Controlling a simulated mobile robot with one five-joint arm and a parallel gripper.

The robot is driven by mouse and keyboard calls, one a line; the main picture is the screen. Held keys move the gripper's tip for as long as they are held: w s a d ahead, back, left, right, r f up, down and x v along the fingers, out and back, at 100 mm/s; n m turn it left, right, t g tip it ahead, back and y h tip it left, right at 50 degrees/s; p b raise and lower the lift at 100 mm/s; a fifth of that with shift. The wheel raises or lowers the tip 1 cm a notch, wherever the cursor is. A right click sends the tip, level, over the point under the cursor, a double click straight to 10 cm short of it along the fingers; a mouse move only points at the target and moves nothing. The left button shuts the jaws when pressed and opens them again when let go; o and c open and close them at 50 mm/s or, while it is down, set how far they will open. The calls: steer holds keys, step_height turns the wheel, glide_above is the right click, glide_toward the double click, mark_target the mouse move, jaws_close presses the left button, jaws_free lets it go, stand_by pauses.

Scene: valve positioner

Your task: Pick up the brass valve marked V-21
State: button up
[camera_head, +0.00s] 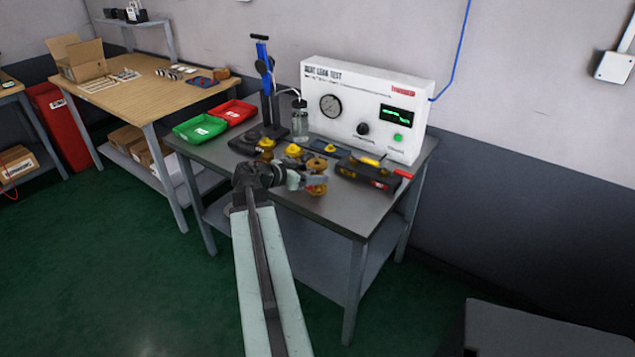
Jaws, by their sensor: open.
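Several small brass-coloured valves with yellow tops stand on the grey bench (345,216). One brass valve (317,189) stands nearest the bench's front edge. Others are farther back: one at the left (267,146), one in the middle (293,151) and one behind the nearest (317,164). No marking V-21 is legible on any of them at this size. My gripper (314,181) reaches over the bench from the front, open, its fingers at the nearest valve and partly covering it. I cannot tell whether they touch it.
A white leak test box (365,85) stands at the bench's back right. A black block with a red end (367,174) lies right of my gripper. A blue-topped stand (265,75), green tray (200,128) and red tray (233,112) are at left. The front right bench top is clear.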

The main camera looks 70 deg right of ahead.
mark_target(324, 184)
steer(key=b+x, duration=0.1)
steer(key=x, duration=0.4)
steer(key=shift+d+b, duration=0.2)
steer(key=shift+b, duration=0.2)
steer(key=shift+r, duration=0.15)
jaws_close()
